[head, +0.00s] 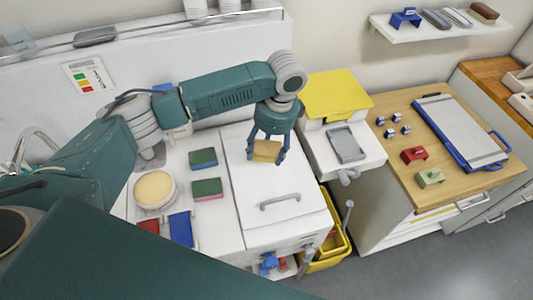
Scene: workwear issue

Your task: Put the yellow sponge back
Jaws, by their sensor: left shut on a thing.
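My left gripper (267,158) hangs fingers down over the white counter. It is shut on the yellow sponge (267,149), a tan-yellow block held between its two fingers. The sponge is over the white lid with a grey handle (279,200); I cannot tell whether it touches the lid. Two green-topped sponges (203,157) lie to the left of the gripper, one nearer me with a pink lower layer (207,188). My right gripper is not in view.
A round white tub with a tan top (155,188) stands at left, near red (148,227) and blue (180,229) pieces. A yellow-topped unit (336,92) stands right of the arm. A shelf (440,30) hangs above.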

